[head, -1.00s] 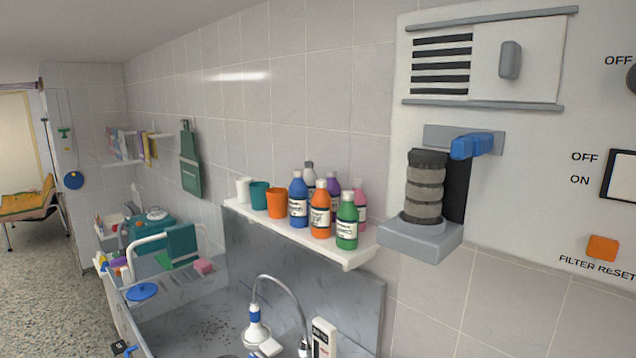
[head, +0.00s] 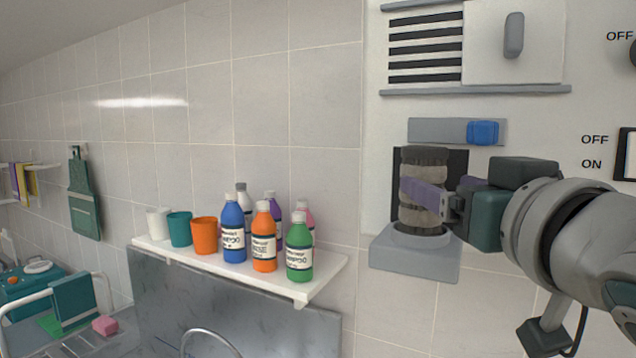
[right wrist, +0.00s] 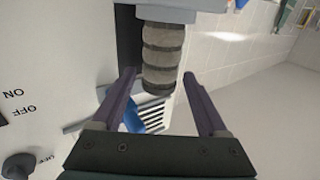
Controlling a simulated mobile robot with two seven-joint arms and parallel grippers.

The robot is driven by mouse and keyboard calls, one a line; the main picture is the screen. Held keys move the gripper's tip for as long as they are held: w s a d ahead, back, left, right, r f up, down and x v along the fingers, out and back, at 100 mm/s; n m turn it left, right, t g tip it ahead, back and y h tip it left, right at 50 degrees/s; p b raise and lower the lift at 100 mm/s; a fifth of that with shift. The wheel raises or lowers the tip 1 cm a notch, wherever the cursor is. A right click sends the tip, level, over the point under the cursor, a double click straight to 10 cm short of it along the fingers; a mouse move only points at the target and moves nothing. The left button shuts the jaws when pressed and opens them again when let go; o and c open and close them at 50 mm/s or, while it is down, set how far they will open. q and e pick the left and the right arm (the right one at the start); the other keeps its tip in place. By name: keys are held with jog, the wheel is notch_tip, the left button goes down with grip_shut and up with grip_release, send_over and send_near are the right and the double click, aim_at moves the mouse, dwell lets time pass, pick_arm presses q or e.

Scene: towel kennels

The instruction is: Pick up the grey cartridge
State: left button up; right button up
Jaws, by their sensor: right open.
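The grey cartridge (head: 424,165) is a ribbed cylinder standing upright in the grey holder (head: 415,255) on the white wall unit, in front of a dark recess. In the right wrist view the cartridge (right wrist: 162,55) appears with its end between and a little beyond the fingers. My right gripper (head: 430,190) is open, coming in from the right, with its purple fingers level with the cartridge's middle. In the right wrist view the right gripper (right wrist: 160,85) has a finger on each side, with gaps to the cartridge. My left gripper is not in view.
A blue latch (head: 483,132) sits on a grey bar above the cartridge. A vent and sliding cover are higher up. An orange cup (head: 204,235) and several bottles stand on the white shelf (head: 305,290) to the left. Switches are at the right.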

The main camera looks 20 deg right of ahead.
aim_at(434, 183)
jog(key=shift+w+d+r+p, duration=0.1)
jog(key=shift+w+d+p, duration=0.05)
jog(key=shift+w+p, duration=0.25)
jog(key=p+x, duration=0.2)
jog(key=x, duration=0.2)
jog(key=shift+w, duration=0.15)
jog(key=shift+w+f, duration=0.2)
jog(key=shift+w, duration=0.05)
jog(key=c, duration=1)
jog(key=shift+c, duration=0.5)
jog(key=shift+p, duration=0.3)
